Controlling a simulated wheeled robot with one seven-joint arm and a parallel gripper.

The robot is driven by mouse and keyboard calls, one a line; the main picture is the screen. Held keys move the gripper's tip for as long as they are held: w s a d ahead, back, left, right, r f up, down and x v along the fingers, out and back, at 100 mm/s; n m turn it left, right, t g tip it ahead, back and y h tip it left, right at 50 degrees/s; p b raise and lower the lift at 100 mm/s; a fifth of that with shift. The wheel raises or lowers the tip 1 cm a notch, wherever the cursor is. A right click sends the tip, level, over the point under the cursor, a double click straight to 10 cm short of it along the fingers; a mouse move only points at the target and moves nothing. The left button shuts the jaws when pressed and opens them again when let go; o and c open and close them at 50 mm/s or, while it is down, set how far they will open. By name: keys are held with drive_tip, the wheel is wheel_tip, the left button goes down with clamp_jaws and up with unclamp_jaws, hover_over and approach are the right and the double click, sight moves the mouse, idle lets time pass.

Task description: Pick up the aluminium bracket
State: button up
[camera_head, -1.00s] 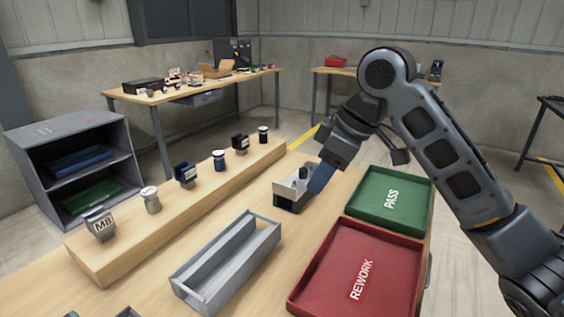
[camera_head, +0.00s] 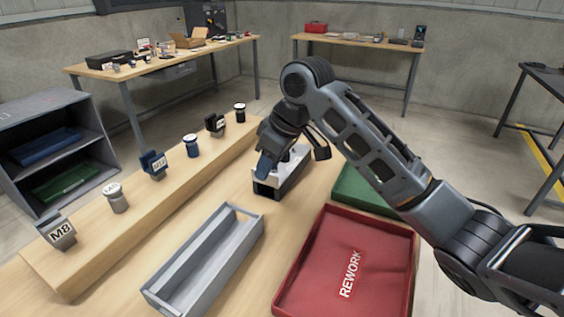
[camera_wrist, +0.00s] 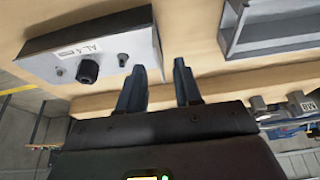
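My gripper (camera_head: 267,165) points down at the near-left end of a grey metal box (camera_head: 292,176) on the bench. In the wrist view its two fingers (camera_wrist: 161,68) stand apart with nothing between them. The box also shows in the wrist view (camera_wrist: 111,39), beside the left finger, with a black knob, smaller knobs and a label seeming to read "AL 4". I cannot pick out a part that is clearly the aluminium bracket. My gripper hides some of the box in the head view.
A long grey divided tray (camera_head: 163,289) lies at the front. A red REWORK tray (camera_head: 333,262) and a green tray (camera_head: 358,190), partly behind my arm, are on the right. A wooden riser (camera_head: 88,258) holds several labelled parts along the left. Bare bench lies between riser and box.

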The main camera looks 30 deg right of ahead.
drive_tip(key=shift+w+a+f, duration=0.15)
drive_tip(key=shift+w+f, duration=0.05)
drive_tip(key=shift+f, duration=0.5)
drive_tip(key=shift+c, duration=0.3)
clamp_jaws()
